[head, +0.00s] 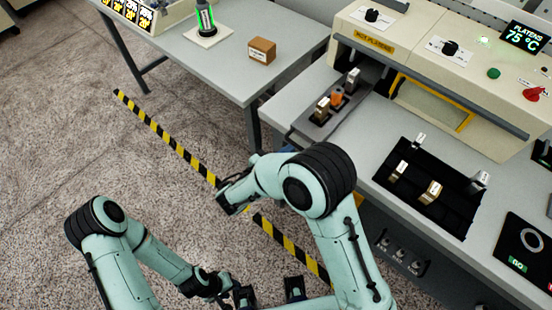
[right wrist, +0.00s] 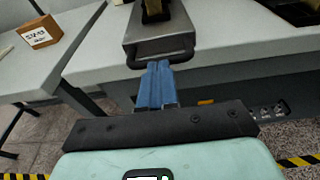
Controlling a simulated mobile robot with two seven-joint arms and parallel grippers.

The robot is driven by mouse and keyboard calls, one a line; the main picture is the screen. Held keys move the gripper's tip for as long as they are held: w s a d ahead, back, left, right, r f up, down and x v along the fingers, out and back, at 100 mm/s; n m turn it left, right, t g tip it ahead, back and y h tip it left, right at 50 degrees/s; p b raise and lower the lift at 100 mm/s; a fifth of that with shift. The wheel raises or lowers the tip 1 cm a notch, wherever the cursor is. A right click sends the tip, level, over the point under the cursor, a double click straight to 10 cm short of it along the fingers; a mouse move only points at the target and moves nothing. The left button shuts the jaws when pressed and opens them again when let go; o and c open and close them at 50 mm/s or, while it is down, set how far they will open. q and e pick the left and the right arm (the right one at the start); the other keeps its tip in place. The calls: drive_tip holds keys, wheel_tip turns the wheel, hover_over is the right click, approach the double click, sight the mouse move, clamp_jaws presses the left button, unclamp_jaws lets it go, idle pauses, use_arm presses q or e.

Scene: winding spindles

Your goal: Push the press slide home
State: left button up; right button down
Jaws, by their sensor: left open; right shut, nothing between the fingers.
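The press slide (head: 309,131) is a grey tray sticking out from under the beige press (head: 440,62). It carries a brass-coloured piece (head: 321,110), an orange piece (head: 337,97) and a grey piece (head: 353,80). In the right wrist view the slide's front (right wrist: 160,30) has a dark bar handle (right wrist: 160,56). My right gripper's blue fingers (right wrist: 157,82) are shut and empty, with tips at the handle; I cannot tell if they touch. In the head view my right gripper is mostly hidden behind its arm. My left gripper (head: 268,293) is open, low near the bottom edge.
A black tray (head: 410,205) with several metal pieces lies on the bench right of the slide. A side table (head: 225,65) holds a cardboard box (head: 262,50). A yellow-black stripe (head: 165,137) runs along the floor, which is open at left.

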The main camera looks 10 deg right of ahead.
sight(310, 128)
drive_tip(key=shift+w+d+f, duration=0.1)
drive_tip(key=shift+w+d, duration=0.1)
drive_tip(key=shift+d, duration=0.05)
drive_tip(key=x, duration=0.4)
drive_tip(key=r+p+x, duration=0.1)
drive_tip(key=x, duration=0.3)
drive_tip(key=r+x, duration=0.1)
drive_tip(key=x, duration=0.4)
drive_tip(key=shift+w+d+r, duration=0.15)
drive_tip(key=shift+d+r, duration=0.05)
drive_tip(key=shift+r, duration=0.1)
use_arm(q)
drive_tip(key=shift+w+r, duration=0.25)
drive_tip(key=shift+r, duration=0.2)
drive_tip(key=shift+w+r, duration=0.2)
drive_tip(key=shift+r, duration=0.25)
use_arm(e)
drive_tip(key=shift+a, duration=0.1)
